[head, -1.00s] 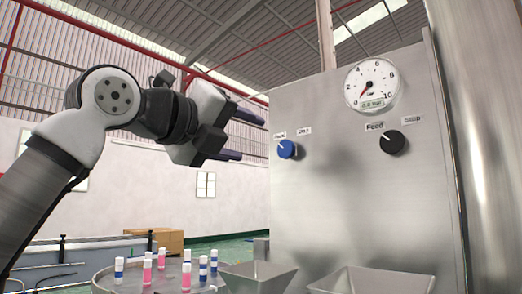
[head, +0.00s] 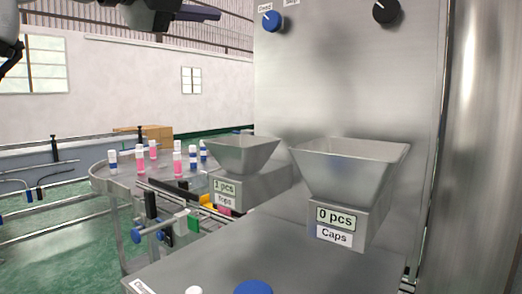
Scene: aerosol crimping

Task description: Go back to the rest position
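My gripper (head: 205,10) is at the top edge of the head view, left of the machine panel, high above the round table. It is largely cut off by the frame. A dark finger points right, with nothing seen held at its tip. The other finger is mostly out of view; a second ago the two stood apart with an empty gap. The steel machine panel (head: 345,85) carries a blue knob (head: 272,20) and a black knob (head: 386,11). The gauge is out of view.
A round table (head: 118,180) holds several small pink and blue bottles. Two hoppers stand in front of the panel: "Tops" (head: 245,157), reading 1 pcs, and "Caps" (head: 348,165), reading 0 pcs. A blue button (head: 253,287) is at the bottom edge. Green floor (head: 50,240) lies left.

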